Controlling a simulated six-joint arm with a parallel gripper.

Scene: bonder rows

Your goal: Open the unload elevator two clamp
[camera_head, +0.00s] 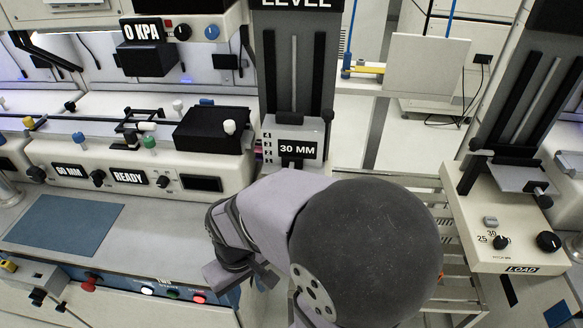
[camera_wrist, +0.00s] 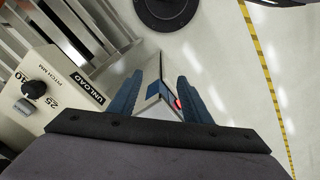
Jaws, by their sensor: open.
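My gripper (camera_wrist: 160,100) shows in the wrist view as two dark blue fingers standing apart, with no object clearly held. A pale angular part with a blue patch and a red spot (camera_wrist: 177,103) appears between and beyond them; I cannot tell its distance. A cream panel marked UNLOAD (camera_wrist: 60,118) is at the left, with a black knob (camera_wrist: 33,89) and a grey button. In the head view my arm covers the centre foreground. A dark vertical elevator column (camera_head: 294,75) stands behind it with a 30 MM sign (camera_head: 297,148). I cannot pick out unload elevator two's clamp.
A LOAD panel (camera_head: 519,250) with knobs and an elevator column (camera_head: 515,105) stand at the right. The bonder bench (camera_head: 60,225) with knobs and buttons fills the left. Slatted metal racks (camera_wrist: 75,35) are beside the UNLOAD panel. Open floor (camera_wrist: 225,60) lies at right in the wrist view.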

